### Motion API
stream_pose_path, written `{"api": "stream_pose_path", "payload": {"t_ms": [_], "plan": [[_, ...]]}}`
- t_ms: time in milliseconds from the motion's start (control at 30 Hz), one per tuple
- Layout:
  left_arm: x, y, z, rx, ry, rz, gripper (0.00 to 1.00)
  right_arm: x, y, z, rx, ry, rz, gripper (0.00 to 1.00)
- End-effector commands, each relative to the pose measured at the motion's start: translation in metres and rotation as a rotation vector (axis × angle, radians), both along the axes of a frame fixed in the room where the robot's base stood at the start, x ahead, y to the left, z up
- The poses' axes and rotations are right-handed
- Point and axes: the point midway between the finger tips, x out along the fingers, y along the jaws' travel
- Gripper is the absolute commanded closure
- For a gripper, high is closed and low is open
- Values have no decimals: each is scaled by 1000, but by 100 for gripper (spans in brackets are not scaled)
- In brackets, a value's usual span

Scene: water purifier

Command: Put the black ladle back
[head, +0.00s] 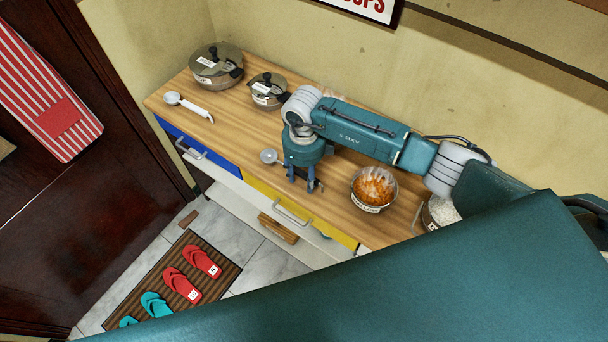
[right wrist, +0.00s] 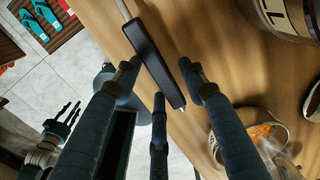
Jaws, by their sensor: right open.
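The black ladle (head: 268,156) lies on the wooden counter, its round silver head to the left of my right gripper in the head view. Its black handle (right wrist: 153,52) runs between the fingers in the right wrist view. My right gripper (head: 303,184) points down over the handle; it also shows in the right wrist view (right wrist: 160,80). Its fingers are spread to both sides of the handle, with gaps. My left gripper (right wrist: 66,114) shows small at the left of the right wrist view, fingers apart and empty. It is not in the head view.
A white-handled ladle (head: 190,105) lies further left. A large pot (head: 216,66) and a small pot (head: 268,91) stand at the back. A bowl of orange food (head: 374,188) stands right of the gripper, near a rice container (head: 443,211). Drawers line the counter front.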

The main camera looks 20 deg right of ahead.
Motion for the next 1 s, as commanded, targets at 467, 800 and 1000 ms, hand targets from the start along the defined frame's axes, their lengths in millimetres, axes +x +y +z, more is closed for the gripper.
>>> {"api": "stream_pose_path", "payload": {"t_ms": [467, 800, 1000], "plan": [[0, 0, -24, 0, -1, 0, 60, 2, 0, 91, 1, -6, 1, 58], [0, 0, -28, 0, -1, 1, 60, 0, 1, 118, 1, -1, 0, 58], [1, 0, -28, 0, -1, 2, 60, 0, 1, 119, 1, -2, 0, 58]]}}
